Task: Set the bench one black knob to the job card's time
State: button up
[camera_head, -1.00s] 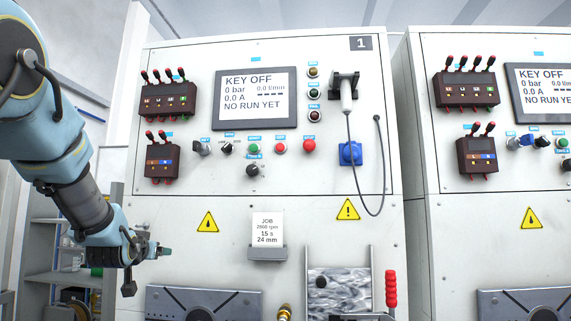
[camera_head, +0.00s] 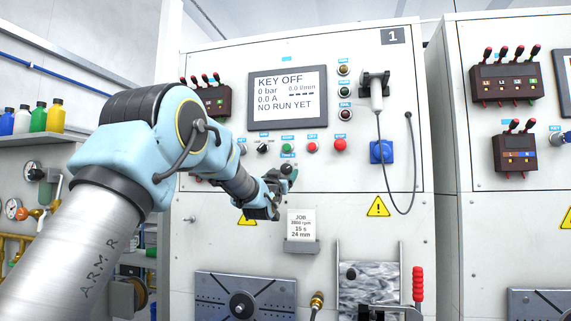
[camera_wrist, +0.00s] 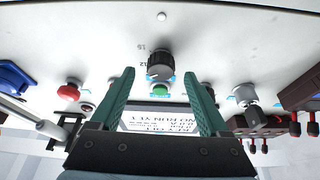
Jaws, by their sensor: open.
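The black time knob (camera_wrist: 159,66) on bench one shows in the wrist view, just past and between the fingertips of my gripper (camera_wrist: 159,73). My gripper is open, its two teal fingers apart. Small numbers are printed beside the knob, too small to read surely. In the head view my gripper (camera_head: 275,188) is at the panel below the green button (camera_head: 288,148) and partly covers the knob (camera_head: 287,169). Whether the fingers touch it I cannot tell. The job card (camera_head: 300,224) reads 2860 rpm, 15 s, 24 mm.
Bench one's screen (camera_head: 288,97) reads KEY OFF, NO RUN YET. Another black knob (camera_head: 263,147), a red button (camera_head: 313,147) and a red mushroom button (camera_head: 340,144) sit close above. The card holder (camera_head: 301,246) juts out below. A cable loop (camera_head: 413,160) hangs right.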

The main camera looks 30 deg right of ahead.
aim_at(286, 169)
jog(key=shift+p+x, duration=0.5)
jog(key=shift+x, duration=0.8)
jog(key=shift+c, duration=0.2)
grip_shut()
